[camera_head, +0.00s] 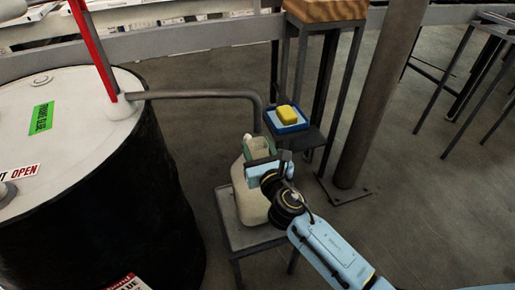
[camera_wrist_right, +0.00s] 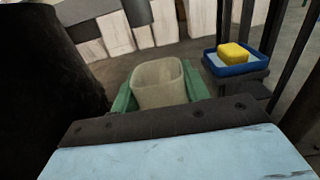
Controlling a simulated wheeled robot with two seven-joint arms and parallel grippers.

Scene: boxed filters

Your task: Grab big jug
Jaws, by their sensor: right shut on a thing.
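The big jug (camera_head: 250,200) is pale beige and stands upright on a small grey metal stand (camera_head: 240,232) under the drum's pipe. My right gripper (camera_head: 258,152) is at the jug's top, its arm coming in from the lower right. In the right wrist view, the jug's pale open top (camera_wrist_right: 160,84) sits between the two green fingers of the right gripper (camera_wrist_right: 158,96), which is shut on it. The gripper hides part of the jug's upper side in the head view. My left gripper is not in view.
A large black drum (camera_head: 95,200) with a white lid stands on the left. Its grey pipe (camera_head: 205,95) bends down close behind the jug. A blue tray (camera_head: 287,129) with a yellow block (camera_head: 287,114) and a brown post (camera_head: 375,100) stand behind.

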